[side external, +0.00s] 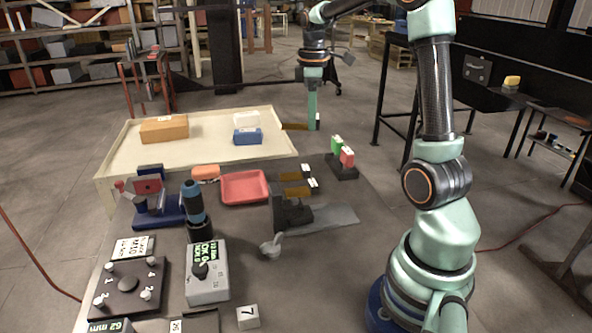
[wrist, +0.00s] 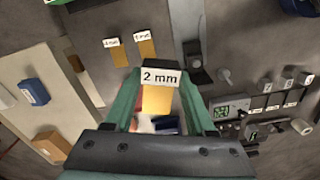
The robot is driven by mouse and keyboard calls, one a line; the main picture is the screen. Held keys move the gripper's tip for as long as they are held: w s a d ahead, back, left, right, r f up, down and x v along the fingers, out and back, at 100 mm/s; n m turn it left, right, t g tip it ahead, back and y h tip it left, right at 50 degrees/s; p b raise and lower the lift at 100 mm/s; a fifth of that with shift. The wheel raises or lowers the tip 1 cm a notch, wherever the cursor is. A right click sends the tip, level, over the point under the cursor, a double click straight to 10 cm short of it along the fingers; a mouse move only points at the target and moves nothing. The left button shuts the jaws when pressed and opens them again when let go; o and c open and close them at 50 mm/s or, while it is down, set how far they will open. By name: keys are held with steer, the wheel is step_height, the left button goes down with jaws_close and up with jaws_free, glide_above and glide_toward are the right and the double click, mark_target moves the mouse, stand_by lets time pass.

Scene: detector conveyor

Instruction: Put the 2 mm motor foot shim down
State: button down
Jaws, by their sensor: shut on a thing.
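The pale bench (side external: 205,163) holds a cardboard box (side external: 164,129), a blue box (side external: 248,136) and a white one. On the dark table are a red tray (side external: 245,187), a blue vise-like fixture (side external: 160,209), a grey dial box (side external: 207,274) and a green-and-red block pair (side external: 342,153).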

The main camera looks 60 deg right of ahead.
steer(key=w+a+m, duration=0.2)
steer(key=w+m, duration=0.1)
steer(key=w, duration=0.6)
steer(key=m, duration=0.3)
glide_above(252, 193)
step_height(252, 193, down, 2)
step_height(252, 193, down, 20)
steer(key=shift+r, duration=0.1)
steer(key=c, duration=0.5)
jaws_free()
steer(key=shift+f, duration=0.2)
steer(key=shift+r, duration=0.1)
